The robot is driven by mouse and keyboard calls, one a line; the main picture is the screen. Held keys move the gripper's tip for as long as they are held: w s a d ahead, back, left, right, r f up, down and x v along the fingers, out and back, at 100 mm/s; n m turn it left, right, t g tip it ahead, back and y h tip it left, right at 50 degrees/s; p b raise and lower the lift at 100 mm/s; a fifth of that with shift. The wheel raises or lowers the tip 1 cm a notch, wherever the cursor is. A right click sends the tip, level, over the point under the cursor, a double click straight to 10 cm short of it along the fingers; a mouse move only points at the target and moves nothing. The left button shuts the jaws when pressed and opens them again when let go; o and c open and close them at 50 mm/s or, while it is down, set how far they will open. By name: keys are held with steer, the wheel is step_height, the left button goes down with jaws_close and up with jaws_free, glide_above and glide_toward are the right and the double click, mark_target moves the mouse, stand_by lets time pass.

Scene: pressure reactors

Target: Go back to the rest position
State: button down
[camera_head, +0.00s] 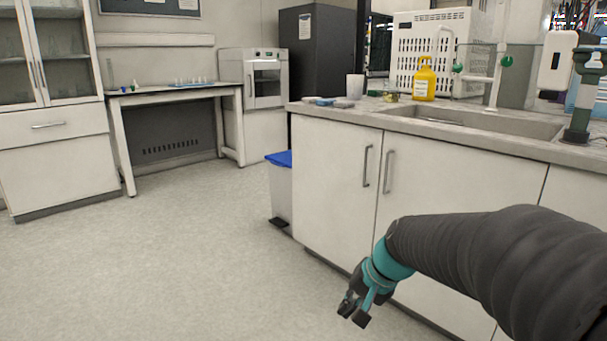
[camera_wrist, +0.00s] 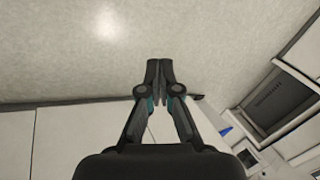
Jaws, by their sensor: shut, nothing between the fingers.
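My gripper (camera_head: 354,307) hangs at the end of my arm, low in front of the white sink cabinet in the head view. In the wrist view my gripper (camera_wrist: 160,66) has its two fingertips together, with nothing between them. My arm comes in from the right edge of the head view and bends down at a teal joint. Pale floor shows beyond the fingertips in the wrist view.
The sink cabinet (camera_head: 331,188) stands close behind my gripper. A bin with a blue lid (camera_head: 280,158) is at its left end. A yellow bottle (camera_head: 424,80) stands on the counter (camera_head: 460,139). The floor (camera_head: 170,260) to the left is clear.

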steer(key=s+d+r+n+t+h+p, duration=0.1)
steer(key=s+d+r+n+h+p, duration=0.1)
steer(key=s+r, duration=0.3)
steer(key=s+d+r+n+t+h+p, duration=0.1)
steer(key=s+d+r+p, duration=0.3)
steer(key=s, duration=1)
steer(key=shift+s+d+r+n+h, duration=0.35)
steer(key=shift+r+n+h, duration=0.25)
steer(key=shift+r+n, duration=0.1)
